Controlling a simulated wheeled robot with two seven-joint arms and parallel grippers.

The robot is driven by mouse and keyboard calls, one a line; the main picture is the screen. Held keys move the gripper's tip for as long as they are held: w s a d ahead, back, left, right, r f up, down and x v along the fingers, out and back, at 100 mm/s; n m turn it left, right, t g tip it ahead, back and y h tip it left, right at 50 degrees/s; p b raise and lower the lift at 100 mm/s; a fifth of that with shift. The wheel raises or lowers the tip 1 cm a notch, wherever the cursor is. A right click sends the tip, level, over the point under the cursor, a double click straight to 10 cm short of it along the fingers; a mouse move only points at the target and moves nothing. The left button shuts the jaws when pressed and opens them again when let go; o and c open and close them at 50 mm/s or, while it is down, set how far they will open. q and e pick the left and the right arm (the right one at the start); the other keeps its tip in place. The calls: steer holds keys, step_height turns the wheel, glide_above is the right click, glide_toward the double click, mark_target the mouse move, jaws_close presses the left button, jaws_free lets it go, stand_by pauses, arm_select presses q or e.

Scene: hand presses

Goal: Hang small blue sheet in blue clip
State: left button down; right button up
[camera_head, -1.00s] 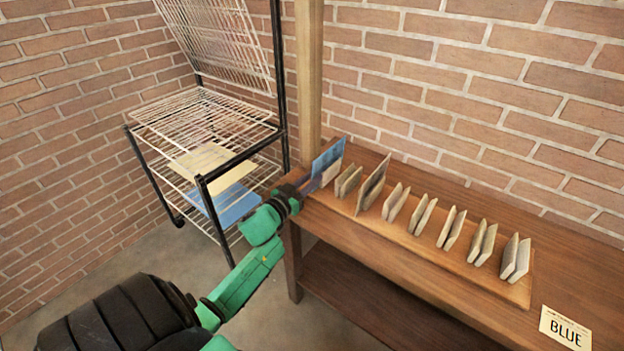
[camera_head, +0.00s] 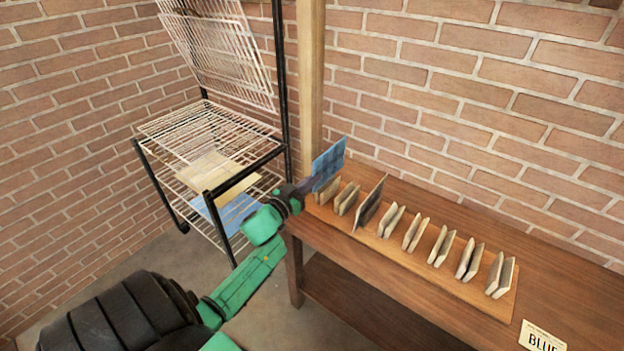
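A small blue sheet (camera_head: 328,164) stands upright at the left end of the table. My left gripper (camera_head: 311,185) reaches in from the left and is shut on its lower left edge. The sheet is just above and in front of the leftmost clip (camera_head: 327,192); I cannot tell whether they touch. Several pale clips stand in a row on a wooden board (camera_head: 440,282), with one taller dark clip or panel (camera_head: 370,203) among them. No clip looks plainly blue. A sign reading BLUE (camera_head: 541,337) lies on the table at lower right, partly cut off. My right gripper is out of view.
A wire rack (camera_head: 205,135) with a raised mesh lid stands at left. A wooden post (camera_head: 311,80) rises behind the table's left end. The table (camera_head: 570,275) is clear behind the board.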

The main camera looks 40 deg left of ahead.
arm_select(q)
steer(key=s+p, duration=0.4)
steer(key=s, duration=0.3)
stand_by(0.4)
steer(key=shift+d, duration=0.1)
